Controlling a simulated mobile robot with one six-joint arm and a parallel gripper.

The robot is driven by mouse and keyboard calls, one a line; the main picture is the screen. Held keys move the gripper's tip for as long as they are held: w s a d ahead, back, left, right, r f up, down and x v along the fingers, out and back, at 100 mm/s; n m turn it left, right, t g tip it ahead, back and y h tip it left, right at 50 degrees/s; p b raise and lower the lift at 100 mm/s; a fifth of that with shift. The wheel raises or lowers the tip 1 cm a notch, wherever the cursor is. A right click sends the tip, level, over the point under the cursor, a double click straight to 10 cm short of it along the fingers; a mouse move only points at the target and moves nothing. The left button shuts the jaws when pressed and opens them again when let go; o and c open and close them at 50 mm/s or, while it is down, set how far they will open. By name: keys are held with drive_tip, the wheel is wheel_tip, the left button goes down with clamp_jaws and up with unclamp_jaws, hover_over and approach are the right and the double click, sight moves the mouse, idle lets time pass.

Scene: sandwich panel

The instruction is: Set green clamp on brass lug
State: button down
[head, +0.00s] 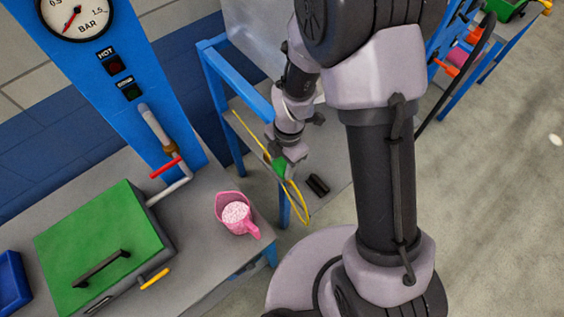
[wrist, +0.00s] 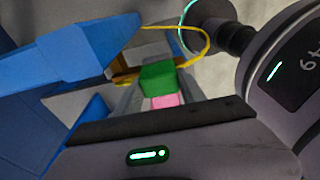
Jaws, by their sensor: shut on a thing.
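The green clamp is a small green block in my gripper (head: 284,172); it shows at the fingertips in the head view (head: 279,165) and between the fingers in the wrist view (wrist: 158,77). My gripper is shut on it, beside a yellow cable (head: 297,193) that loops over the grey tabletop's near edge. In the wrist view a brownish-gold piece (wrist: 122,78) shows just left of the clamp; I cannot tell whether it is the brass lug. Any contact between it and the clamp is unclear.
A blue frame post (head: 220,100) and rail (head: 238,82) stand close left of my gripper. A black piece (head: 318,186) lies on the tabletop to its right. A pink jug (head: 234,213) and green-lidded box (head: 98,245) stand on the left bench.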

drive_tip(key=shift+f, duration=0.1)
drive_tip(key=c, duration=0.6)
unclamp_jaws()
wheel_tip(320, 180, up, 17)
drive_tip(key=w+d+p, duration=0.1)
drive_tip(key=d+p, duration=0.1)
drive_tip(key=p, duration=0.1)
drive_tip(key=s+d+f+m+t+b, duration=0.1)
drive_tip(key=s+f+m+t+b, duration=0.1)
drive_tip(key=s+m+b, duration=0.2)
drive_tip(key=s+d+f+m+t+b, duration=0.2)
drive_tip(key=s+m+b, duration=0.2)
drive_tip(key=m+b, duration=0.6)
drive_tip(key=s+d+f+m+t+b, duration=0.1)
drive_tip(key=s+m+b, duration=0.3)
drive_tip(key=m+b, duration=0.4)
drive_tip(key=shift+s+d+f+m+t+y, duration=0.15)
drive_tip(key=shift+f+m+t, duration=0.1)
drive_tip(key=shift+m, duration=0.95)
drive_tip(key=shift+w+d+f+m+t+y, duration=0.1)
drive_tip(key=shift+f+m+t, duration=0.15)
drive_tip(key=shift+m, duration=0.95)
drive_tip(key=shift+s+d+f+m+t+y, duration=0.1)
drive_tip(key=shift+d+f+m+t+y, duration=0.15)
drive_tip(key=shift+m, duration=0.95)
drive_tip(key=shift+a, duration=0.1)
